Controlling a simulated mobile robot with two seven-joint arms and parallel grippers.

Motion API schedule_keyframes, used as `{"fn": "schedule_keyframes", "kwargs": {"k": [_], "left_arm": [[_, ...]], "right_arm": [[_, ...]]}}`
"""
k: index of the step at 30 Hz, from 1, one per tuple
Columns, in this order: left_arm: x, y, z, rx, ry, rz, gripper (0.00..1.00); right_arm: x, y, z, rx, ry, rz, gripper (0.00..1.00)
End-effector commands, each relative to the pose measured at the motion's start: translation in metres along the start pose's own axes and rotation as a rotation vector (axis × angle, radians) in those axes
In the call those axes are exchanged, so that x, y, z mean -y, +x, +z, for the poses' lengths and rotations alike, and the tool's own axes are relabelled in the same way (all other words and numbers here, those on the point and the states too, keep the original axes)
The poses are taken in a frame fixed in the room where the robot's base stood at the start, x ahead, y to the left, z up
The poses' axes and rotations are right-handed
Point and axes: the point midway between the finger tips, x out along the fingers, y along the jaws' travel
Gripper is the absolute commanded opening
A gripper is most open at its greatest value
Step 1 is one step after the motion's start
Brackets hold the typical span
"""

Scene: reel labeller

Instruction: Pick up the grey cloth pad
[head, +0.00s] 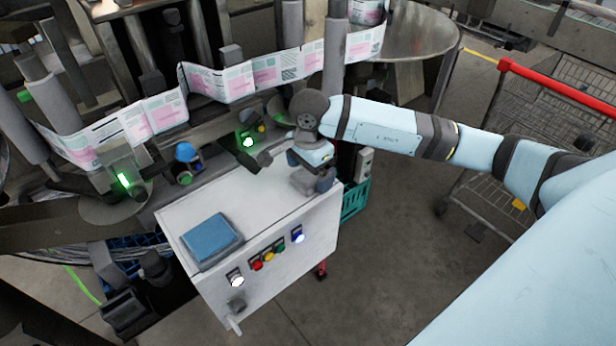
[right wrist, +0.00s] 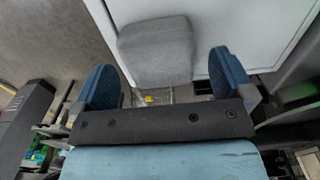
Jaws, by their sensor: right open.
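The grey cloth pad (right wrist: 155,48) shows in the right wrist view as a rounded grey block at the edge of a white surface. In the head view the pad (head: 302,181) is at the right end of the white cabinet top (head: 262,195), partly hidden by my right gripper. My right gripper (head: 309,168) is over the pad. In the wrist view its two blue fingers (right wrist: 167,75) are apart, with the pad's near end showing between them and a gap on each side. I cannot tell the remaining height. My left gripper is not in view.
A blue pad (head: 211,240) lies on the cabinet's left part. Coloured buttons (head: 268,255) line its front. Behind are the labeller's printed web (head: 240,80) and lit sensors (head: 124,180). A teal crate (head: 355,200) and a red-handled cart (head: 555,85) stand to the right.

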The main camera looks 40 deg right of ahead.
Motion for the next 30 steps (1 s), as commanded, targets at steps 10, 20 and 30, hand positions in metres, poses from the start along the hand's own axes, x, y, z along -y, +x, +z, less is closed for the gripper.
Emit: {"fn": "schedule_keyframes", "kwargs": {"k": [10,20,30], "left_arm": [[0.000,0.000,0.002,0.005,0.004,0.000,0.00],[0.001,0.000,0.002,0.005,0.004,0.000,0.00],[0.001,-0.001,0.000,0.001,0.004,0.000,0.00]], "right_arm": [[0.000,0.019,0.001,0.001,-0.001,-0.001,0.99],[0.000,0.019,0.001,0.001,-0.001,-0.001,0.46],[0.000,0.015,0.001,0.001,-0.001,-0.002,0.46]]}}
